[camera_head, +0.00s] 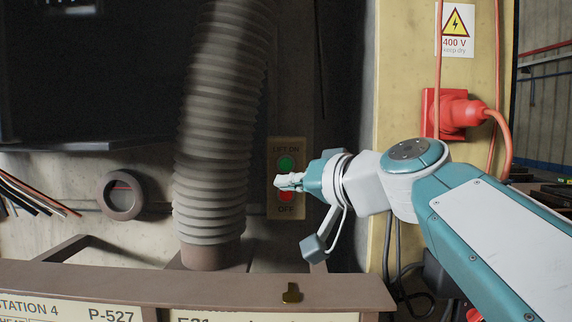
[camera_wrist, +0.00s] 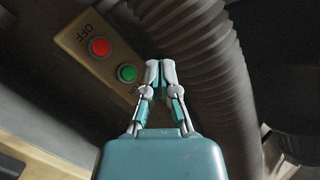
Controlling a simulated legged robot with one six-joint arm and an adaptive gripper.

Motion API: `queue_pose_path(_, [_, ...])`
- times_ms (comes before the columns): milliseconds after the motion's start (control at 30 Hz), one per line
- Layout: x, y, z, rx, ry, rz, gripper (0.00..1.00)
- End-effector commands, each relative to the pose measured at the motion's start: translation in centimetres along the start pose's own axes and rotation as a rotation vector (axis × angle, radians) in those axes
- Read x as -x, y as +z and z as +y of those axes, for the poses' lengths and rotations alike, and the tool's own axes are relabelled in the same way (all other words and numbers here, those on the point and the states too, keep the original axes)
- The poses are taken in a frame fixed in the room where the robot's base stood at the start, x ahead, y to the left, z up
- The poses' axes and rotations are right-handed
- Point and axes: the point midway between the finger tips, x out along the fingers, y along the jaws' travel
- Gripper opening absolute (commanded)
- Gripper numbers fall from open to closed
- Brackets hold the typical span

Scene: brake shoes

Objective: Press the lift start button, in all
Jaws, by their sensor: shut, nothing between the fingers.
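The lift button panel (camera_head: 288,211) is a tan plate on the wall, marked LIFT ON above and OFF below. The green button (camera_head: 286,164) is at its top and the red button (camera_head: 286,196) is lower. In the wrist view the panel (camera_wrist: 84,44) appears turned over, with the red button (camera_wrist: 99,47) at upper left and the green button (camera_wrist: 127,73) just left of my fingertips. My gripper (camera_head: 283,181) is shut and empty. In the head view its tips overlap the panel between the two buttons. I cannot tell whether they touch it.
A ribbed grey hose (camera_head: 216,130) rises left of the panel, and it fills the right of the wrist view (camera_wrist: 205,70). A red plug (camera_head: 458,112) and cables are at right.

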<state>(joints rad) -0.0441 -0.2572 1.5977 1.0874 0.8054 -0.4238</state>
Motion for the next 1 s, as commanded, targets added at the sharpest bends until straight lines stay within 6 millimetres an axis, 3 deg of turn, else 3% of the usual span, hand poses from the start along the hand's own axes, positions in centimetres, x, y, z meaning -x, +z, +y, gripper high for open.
queue_pose_path(533, [-0.5,-1.0,-0.3,-0.002,-0.020,0.016,0.00])
queue_pose_path(1000, [-4.5,-3.9,2.7,-0.003,-0.018,0.015,0.00])
